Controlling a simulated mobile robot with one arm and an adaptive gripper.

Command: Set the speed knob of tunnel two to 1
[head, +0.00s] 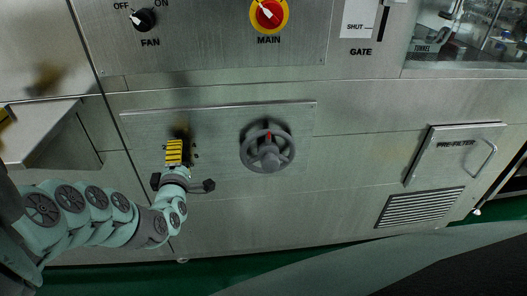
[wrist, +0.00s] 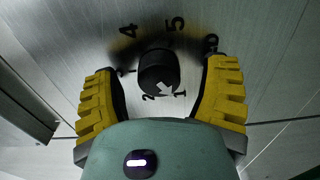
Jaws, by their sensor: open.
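A black round knob (wrist: 158,72) with a white arrow mark stands on the metal panel in the wrist view. Numerals ring it: 4 and 5 above, one at the far right, 2 and 1 below. The arrow lies on the lower right of the knob, close to the 1; its exact setting is hard to tell. My gripper (wrist: 163,78) is open, with one yellow finger on each side of the knob and gaps between. In the head view my gripper (head: 175,152) is at the panel and hides the knob. No tunnel label is readable beside it.
A grey handwheel (head: 267,148) sticks out to the right of my gripper. Above are a FAN switch (head: 144,19) and a red and yellow MAIN switch (head: 268,15). A metal ledge (head: 45,130) juts out at left. A PRE-FILTER door (head: 455,152) is at right.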

